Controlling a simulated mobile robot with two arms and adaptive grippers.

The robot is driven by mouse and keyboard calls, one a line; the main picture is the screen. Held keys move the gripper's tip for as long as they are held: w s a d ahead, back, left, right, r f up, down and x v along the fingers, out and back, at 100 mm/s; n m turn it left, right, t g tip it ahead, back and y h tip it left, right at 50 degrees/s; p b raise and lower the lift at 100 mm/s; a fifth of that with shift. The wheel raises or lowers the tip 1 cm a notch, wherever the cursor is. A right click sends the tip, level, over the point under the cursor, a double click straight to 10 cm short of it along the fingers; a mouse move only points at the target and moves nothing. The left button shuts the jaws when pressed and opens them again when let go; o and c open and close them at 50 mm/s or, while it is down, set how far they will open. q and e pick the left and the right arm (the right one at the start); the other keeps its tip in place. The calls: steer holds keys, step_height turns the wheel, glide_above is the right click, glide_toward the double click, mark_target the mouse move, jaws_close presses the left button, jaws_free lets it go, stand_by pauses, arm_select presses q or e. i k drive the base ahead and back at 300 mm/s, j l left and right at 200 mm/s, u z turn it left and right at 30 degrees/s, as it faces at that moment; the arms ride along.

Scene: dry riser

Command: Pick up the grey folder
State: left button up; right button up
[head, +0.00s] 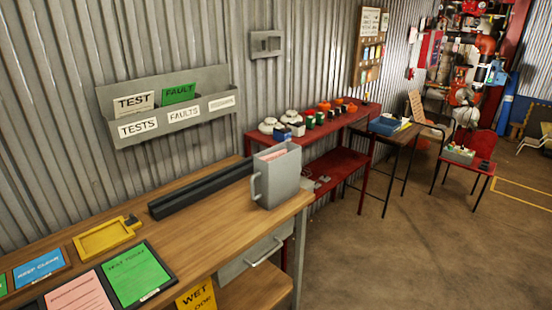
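A grey upright holder (283,180) stands at the right end of the wooden workbench (215,225) in the head view. It looks like a box-shaped folder, open at the top, with pinkish paper showing inside and a loop handle on its left side. It is the only grey folder-like thing I see on the bench. Neither of my grippers is in view.
A long black bar (200,190) lies left of the holder. A yellow tray (106,237) and a green sign (137,275) lie nearer. A grey wall rack (170,110) hangs behind.

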mark_target(275, 182)
steer(key=i+j+z, duration=0.1)
steer(key=j+z, duration=0.2)
steer(key=i+j+z, duration=0.1)
steer(key=j+z, duration=0.45)
steer(key=i+j, duration=0.05)
